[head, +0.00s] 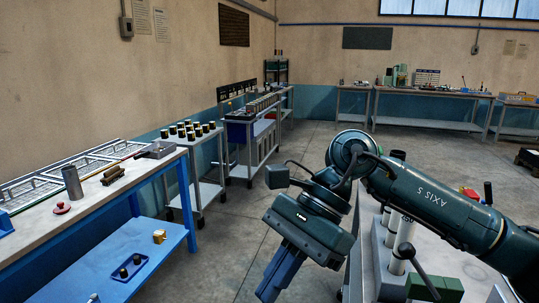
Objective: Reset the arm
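My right arm (435,195), dark teal and lettered "AXIS 5", comes in from the lower right and bends at a round joint near the middle. My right gripper (272,288) hangs from it, its blue fingers pointing down and left over the grey floor. The fingers look close together, but whether they are open or shut is unclear. I see nothing held in them. My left gripper is out of view.
A workbench (40,235) with metal sieve frames (70,180) and a grey cylinder (72,182) stands at the left, a blue tray (131,267) below. A cart with black jars (190,130) stands behind. Grey machinery with levers (402,245) stands at the right. The central floor (290,150) is clear.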

